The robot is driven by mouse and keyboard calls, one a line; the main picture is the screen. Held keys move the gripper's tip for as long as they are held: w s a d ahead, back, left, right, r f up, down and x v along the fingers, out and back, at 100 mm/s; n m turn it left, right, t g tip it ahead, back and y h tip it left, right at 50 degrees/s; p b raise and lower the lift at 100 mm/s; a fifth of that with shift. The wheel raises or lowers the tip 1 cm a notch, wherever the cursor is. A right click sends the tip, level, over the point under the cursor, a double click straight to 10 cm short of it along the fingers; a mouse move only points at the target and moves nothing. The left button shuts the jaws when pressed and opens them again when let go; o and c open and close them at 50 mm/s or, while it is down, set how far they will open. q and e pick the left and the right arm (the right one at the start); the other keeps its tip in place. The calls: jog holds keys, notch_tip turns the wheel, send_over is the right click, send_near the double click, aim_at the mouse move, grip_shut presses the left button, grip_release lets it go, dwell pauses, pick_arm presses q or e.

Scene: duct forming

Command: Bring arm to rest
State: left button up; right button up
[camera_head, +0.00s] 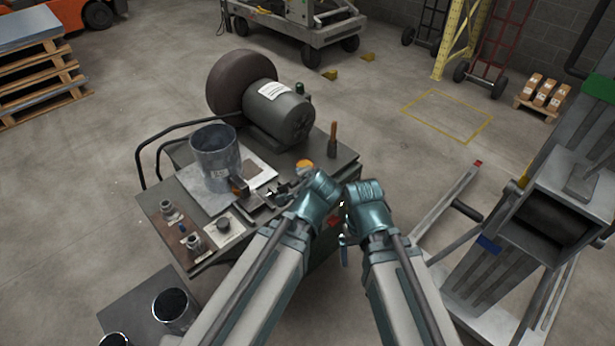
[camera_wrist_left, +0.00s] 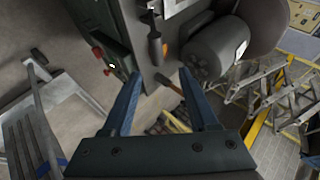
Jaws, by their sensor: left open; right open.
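Both of my arms reach forward from the bottom of the head view, with their wrists close together at the table's right edge. My left gripper (camera_wrist_left: 160,76) is open in the left wrist view, its two blue fingers apart with no object held between them. In the head view its fingers are hard to make out beyond the wrist. My right gripper (camera_head: 346,240) is open below its wrist, beside the table, partly hidden, and I see nothing in it. A grey metal cylinder (camera_head: 216,158) stands upright on the work table (camera_head: 155,205), apart from both grippers.
A motor (camera_head: 278,112) with a large dark wheel (camera_head: 228,82) sits at the table's back. A wooden-handled tool (camera_head: 333,138) stands at its right corner. A grey metal frame (camera_head: 520,225) stands at right. Open floor (camera_head: 400,140) lies behind the table.

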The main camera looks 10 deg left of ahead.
pick_arm(q)
jog(key=shift+w+f, duration=0.1)
dwell(0.3)
jog(key=s+d+f+n+g, duration=0.1)
jog(key=s+f+n+g, duration=0.1)
jog(key=s, duration=0.3)
jog(key=s+d+f+n+g+h, duration=0.1)
jog(key=s+d+f+g, duration=0.1)
jog(key=s+g, duration=0.2)
jog(key=s+d+f+n+g+h, duration=0.1)
jog(key=s+f+n+g, duration=0.1)
jog(key=s, duration=0.5)
jog(key=shift+s+d+f+n+g, duration=0.3)
jog(key=shift+d+f+g, duration=0.1)
jog(key=shift+f+g, duration=0.2)
jog(key=shift+f, duration=0.1)
